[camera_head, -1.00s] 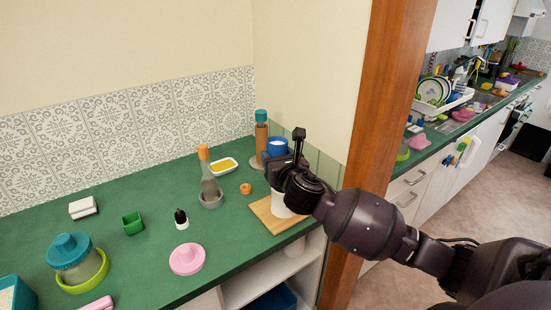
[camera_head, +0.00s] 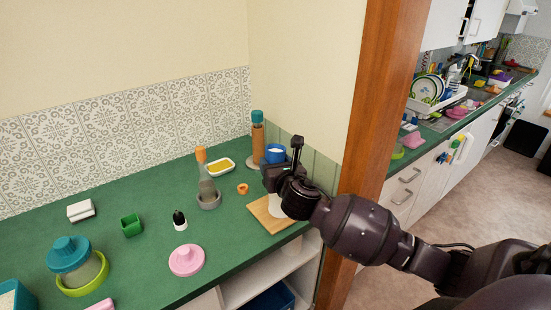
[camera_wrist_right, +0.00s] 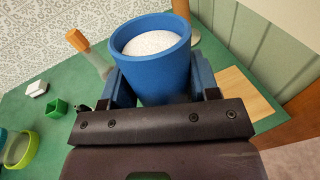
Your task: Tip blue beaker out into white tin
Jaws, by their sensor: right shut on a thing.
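The blue beaker (camera_head: 275,154) is upright above the back right of the counter, filled near the rim with a white grainy substance. In the right wrist view the beaker (camera_wrist_right: 155,78) stands between the two fingers. My right gripper (camera_head: 273,172) is shut on it. The white tin (camera_head: 277,208) stands on a wooden board (camera_head: 262,217), below my gripper and the beaker. My wrist hides most of the tin, so its opening does not show. The tin does not show in the right wrist view. My left gripper is not in view.
A tall teal-capped bottle (camera_head: 257,135) stands close left of the beaker. An orange-topped bottle (camera_head: 205,180), a yellow-filled dish (camera_head: 220,166) and an orange ring (camera_head: 243,188) stand farther left. The wooden door post (camera_head: 373,120) rises right of the board.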

